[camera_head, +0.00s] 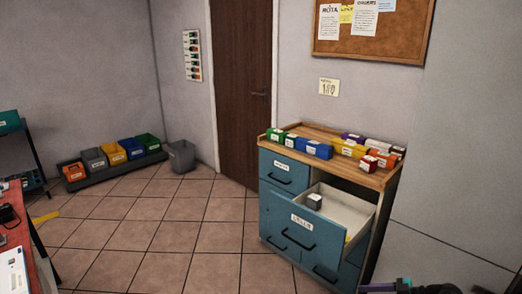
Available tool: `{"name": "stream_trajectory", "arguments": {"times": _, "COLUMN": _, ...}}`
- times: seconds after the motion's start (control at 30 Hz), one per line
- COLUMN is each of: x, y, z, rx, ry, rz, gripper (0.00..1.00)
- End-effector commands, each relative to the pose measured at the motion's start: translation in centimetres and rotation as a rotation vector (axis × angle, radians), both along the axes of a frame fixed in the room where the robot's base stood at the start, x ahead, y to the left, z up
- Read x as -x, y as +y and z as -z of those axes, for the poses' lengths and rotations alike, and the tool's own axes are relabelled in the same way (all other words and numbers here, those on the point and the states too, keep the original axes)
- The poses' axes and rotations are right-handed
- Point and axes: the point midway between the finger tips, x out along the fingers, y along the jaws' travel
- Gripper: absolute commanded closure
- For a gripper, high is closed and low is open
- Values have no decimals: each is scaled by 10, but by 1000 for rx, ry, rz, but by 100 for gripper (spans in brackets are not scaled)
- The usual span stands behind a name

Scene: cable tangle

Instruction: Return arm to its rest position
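Part of my arm's end, my gripper (408,287), shows at the bottom right edge as dark pieces with a purple and a green bit. Most of it is cut off by the frame, so its fingers cannot be made out. It appears in front of the floor and wall, to the right of the blue cabinet (275,205). I cannot see whether it holds anything.
The cabinet's drawer (345,208) stands open, with a small grey box (314,201) inside. Coloured boxes line the wooden cabinet top (325,168). Colored bins (116,153) and a grey bin (181,157) stand by the wall. A red table (18,240) is at left. The tiled floor between is mostly clear.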

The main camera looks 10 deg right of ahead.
Motion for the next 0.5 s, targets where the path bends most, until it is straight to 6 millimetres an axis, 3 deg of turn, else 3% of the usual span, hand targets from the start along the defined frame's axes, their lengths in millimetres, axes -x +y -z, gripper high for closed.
{"name": "stream_trajectory", "arguments": {"times": 0.03, "x": -7, "y": 18, "z": 6, "rx": -7, "ry": 10, "rz": -33, "gripper": 39}}
{"name": "stream_trajectory", "arguments": {"times": 0.2, "x": -21, "y": 68, "z": 26, "rx": -19, "ry": 50, "rz": -128, "gripper": 39}}
{"name": "stream_trajectory", "arguments": {"times": 0.5, "x": -29, "y": 157, "z": 65, "rx": -21, "ry": 156, "rz": -284, "gripper": 39}}
